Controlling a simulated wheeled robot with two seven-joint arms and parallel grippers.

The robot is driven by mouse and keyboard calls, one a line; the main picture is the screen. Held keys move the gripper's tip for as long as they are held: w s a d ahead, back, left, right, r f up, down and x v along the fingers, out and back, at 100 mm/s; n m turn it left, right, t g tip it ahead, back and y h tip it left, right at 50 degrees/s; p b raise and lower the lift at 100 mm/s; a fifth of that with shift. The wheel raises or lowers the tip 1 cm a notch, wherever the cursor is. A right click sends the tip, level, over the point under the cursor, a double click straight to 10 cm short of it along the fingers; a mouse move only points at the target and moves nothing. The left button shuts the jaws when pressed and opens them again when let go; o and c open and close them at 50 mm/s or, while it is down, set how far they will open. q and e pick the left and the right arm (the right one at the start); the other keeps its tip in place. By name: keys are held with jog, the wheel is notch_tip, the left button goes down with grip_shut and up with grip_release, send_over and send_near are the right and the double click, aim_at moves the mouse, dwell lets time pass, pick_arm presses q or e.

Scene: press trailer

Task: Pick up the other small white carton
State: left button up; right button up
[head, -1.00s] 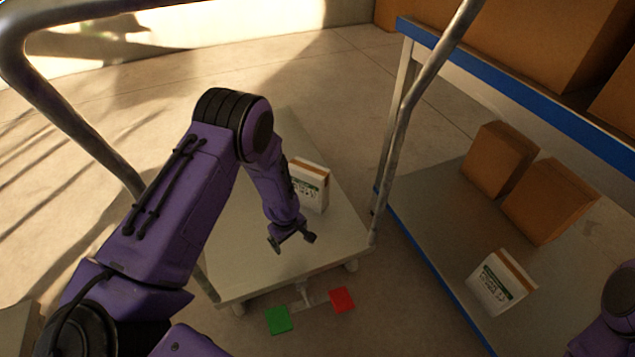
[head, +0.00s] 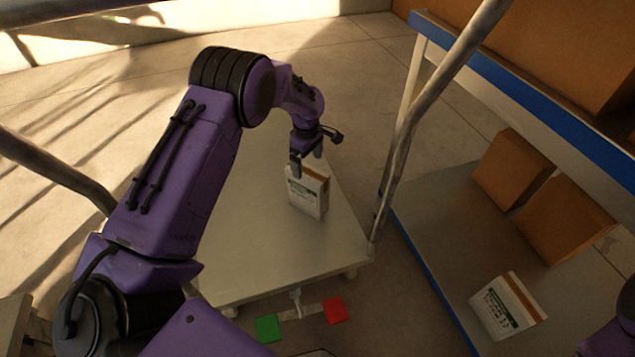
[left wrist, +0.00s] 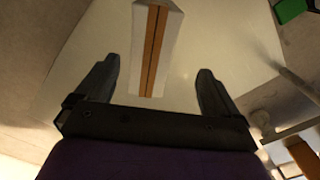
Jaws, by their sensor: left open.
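A small white carton (head: 308,192) with a brown top strip stands upright on the pale trailer platform (head: 270,265). My left gripper (head: 306,165) is open just above and behind this carton, pointing down. In the left wrist view the carton (left wrist: 154,45) lies ahead, between the lines of the two open fingers (left wrist: 158,88), with nothing held. Another small white carton (head: 506,306) stands tilted in view on the grey shelf (head: 440,235) at the right. Part of my right arm shows at the lower right edge; its gripper is out of view.
Two brown boxes (head: 512,168) (head: 565,218) stand on the right shelf. A metal post (head: 410,120) rises between platform and shelf. A blue-edged upper shelf (head: 530,95) holds large boxes. Green (head: 268,328) and red (head: 334,311) pedals sit at the platform's front.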

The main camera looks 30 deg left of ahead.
aim_at(308, 190)
pick_arm(q)
jog(key=shift+w+a+f, duration=0.25)
jog(key=shift+w+f, duration=0.05)
jog(key=shift+f, duration=0.2)
jog(key=f+b, duration=0.1)
jog(key=f, duration=0.2)
jog(key=f+b, duration=0.1)
jog(key=f, duration=0.2)
jog(key=f+b, duration=0.1)
jog(key=f, duration=0.2)
jog(key=shift+w+a+f, duration=0.2)
jog(key=shift+w+f, duration=0.05)
jog(key=shift+w, duration=0.1)
jog(key=shift+r, duration=0.1)
jog(key=c, duration=1.7)
jog(key=shift+w, duration=0.1)
grip_shut()
pick_arm(e)
jog(key=f, duration=0.1)
jog(key=w+f, duration=0.1)
jog(key=f, duration=0.1)
jog(key=shift+a+f, duration=0.1)
jog(key=shift+f, duration=0.05)
